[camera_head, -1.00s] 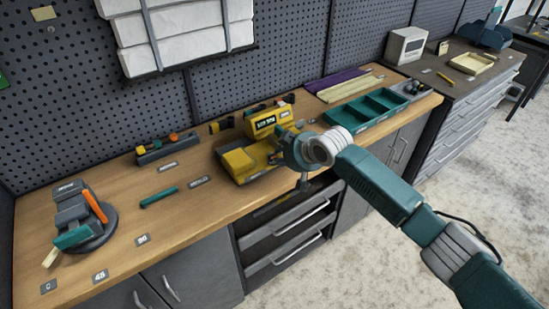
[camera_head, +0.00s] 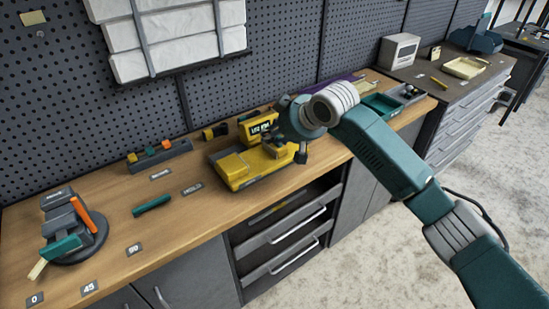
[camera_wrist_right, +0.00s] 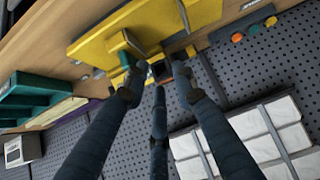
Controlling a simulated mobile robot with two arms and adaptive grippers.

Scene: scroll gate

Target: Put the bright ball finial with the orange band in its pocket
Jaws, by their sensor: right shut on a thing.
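My right gripper (camera_head: 285,150) comes in from the right and is over the yellow machine (camera_head: 240,170), which has a small display. In the right wrist view its dark fingers close in near the yellow plate (camera_wrist_right: 100,35), with a small dark piece (camera_wrist_right: 160,70) between them. The fingers hide most of what they hold, and I cannot make out a bright ball or an orange band there. My left gripper is not in view.
A grey turntable fixture (camera_head: 70,232) with an orange bar stands at the left. A teal stick (camera_head: 152,206) and small labels lie on the wood bench. A teal tray (camera_head: 382,105) is partly behind my arm. An open drawer (camera_head: 285,235) juts out below.

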